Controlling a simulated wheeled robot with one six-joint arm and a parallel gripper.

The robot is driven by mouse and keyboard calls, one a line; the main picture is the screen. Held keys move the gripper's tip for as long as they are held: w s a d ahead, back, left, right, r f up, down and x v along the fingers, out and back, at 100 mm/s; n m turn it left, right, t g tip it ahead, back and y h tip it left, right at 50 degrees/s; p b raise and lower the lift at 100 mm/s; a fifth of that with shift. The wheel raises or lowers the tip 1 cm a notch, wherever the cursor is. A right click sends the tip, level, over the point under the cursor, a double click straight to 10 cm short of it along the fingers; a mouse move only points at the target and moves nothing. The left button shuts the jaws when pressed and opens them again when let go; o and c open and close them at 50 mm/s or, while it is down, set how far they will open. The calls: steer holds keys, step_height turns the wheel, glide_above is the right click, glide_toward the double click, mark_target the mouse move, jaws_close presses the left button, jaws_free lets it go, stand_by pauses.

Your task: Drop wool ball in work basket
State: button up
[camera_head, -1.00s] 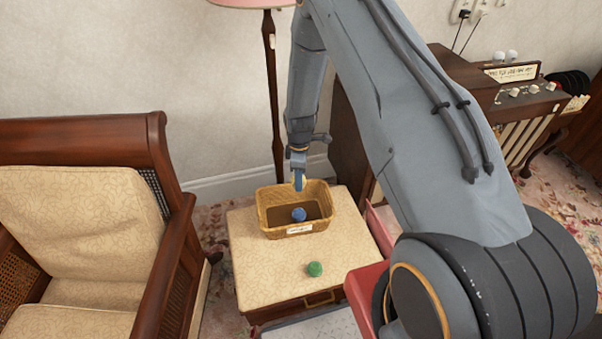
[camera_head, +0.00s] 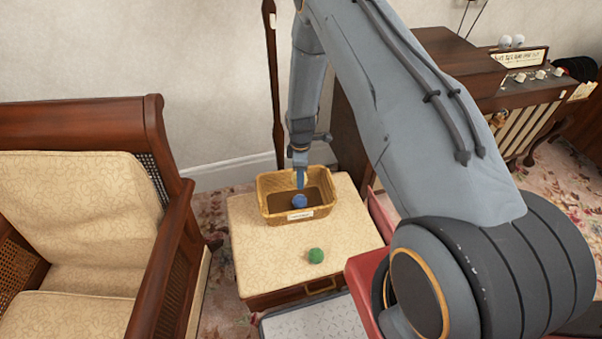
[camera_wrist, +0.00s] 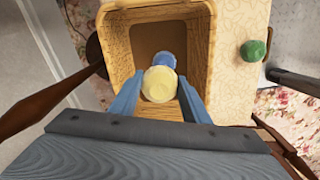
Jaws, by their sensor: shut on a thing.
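The work basket (camera_head: 270,209) is a tan wicker box with a white label, open at the top, on a cushioned stool. It also shows in the wrist view (camera_wrist: 205,45). A blue wool ball (camera_head: 299,201) lies inside it, also seen in the wrist view (camera_wrist: 164,61). My gripper (camera_head: 300,183) points down over the basket's opening. In the wrist view, its two blue fingers (camera_wrist: 158,97) are shut on a pale yellow wool ball (camera_wrist: 159,85), which partly covers the blue one. A green wool ball (camera_head: 316,255) lies on the stool outside the basket.
The cream patterned stool (camera_head: 265,270) has bare room in front of the basket. A wooden armchair (camera_head: 85,215) stands to the left. A dark lamp pole (camera_head: 273,90) stands behind, and a wooden cabinet (camera_head: 510,95) is at the right.

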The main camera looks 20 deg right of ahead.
steer(key=o, duration=1.1)
steer(key=shift+r+b, duration=0.5)
steer(key=shift+r, duration=3.4)
